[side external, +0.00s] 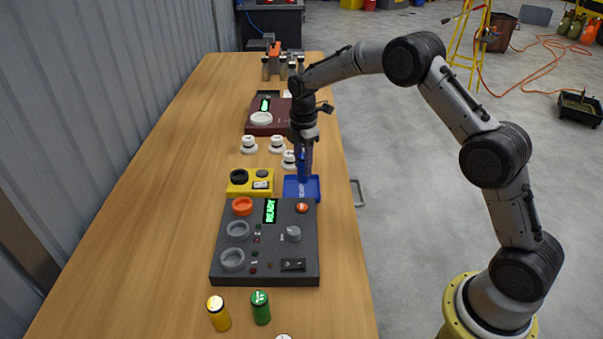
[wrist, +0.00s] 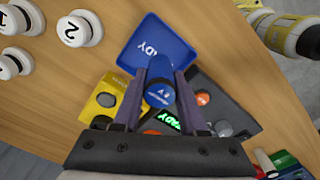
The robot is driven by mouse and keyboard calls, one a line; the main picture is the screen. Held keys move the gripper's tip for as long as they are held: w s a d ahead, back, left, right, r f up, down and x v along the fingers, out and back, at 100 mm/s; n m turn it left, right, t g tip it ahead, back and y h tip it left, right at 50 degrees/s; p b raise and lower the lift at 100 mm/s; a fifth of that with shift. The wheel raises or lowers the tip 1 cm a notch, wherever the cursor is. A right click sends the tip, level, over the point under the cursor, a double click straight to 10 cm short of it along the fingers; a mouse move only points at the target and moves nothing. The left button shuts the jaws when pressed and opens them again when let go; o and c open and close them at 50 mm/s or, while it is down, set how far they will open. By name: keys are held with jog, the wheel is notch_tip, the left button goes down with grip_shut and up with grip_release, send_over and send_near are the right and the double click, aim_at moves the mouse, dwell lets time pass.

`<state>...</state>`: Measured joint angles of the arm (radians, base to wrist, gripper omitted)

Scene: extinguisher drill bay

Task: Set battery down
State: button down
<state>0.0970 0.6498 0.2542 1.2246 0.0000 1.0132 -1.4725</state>
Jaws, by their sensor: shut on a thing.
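My gripper (wrist: 160,85) is shut on a blue battery (wrist: 159,94), whose round end with white lettering faces the wrist camera. In the side external view my gripper (side external: 303,172) points down at the blue tray (side external: 312,194), and the fingers largely hide the battery. The blue tray also shows in the wrist view (wrist: 140,48), with white lettering partly covered by the fingers and battery. I cannot tell whether the battery touches the tray floor.
A dark control panel (side external: 270,262) with a green READY display stands in front of the tray. A yellow box (side external: 262,174) is left of it. A yellow battery (side external: 219,314) and a green battery (side external: 261,308) stand at the front.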

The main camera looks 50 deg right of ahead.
aim_at(302, 174)
jog(key=shift+w+f, duration=0.35)
jog(key=shift+f, duration=1.55)
jog(key=shift+f, duration=0.15)
jog(key=shift+c, duration=2.3)
grip_release()
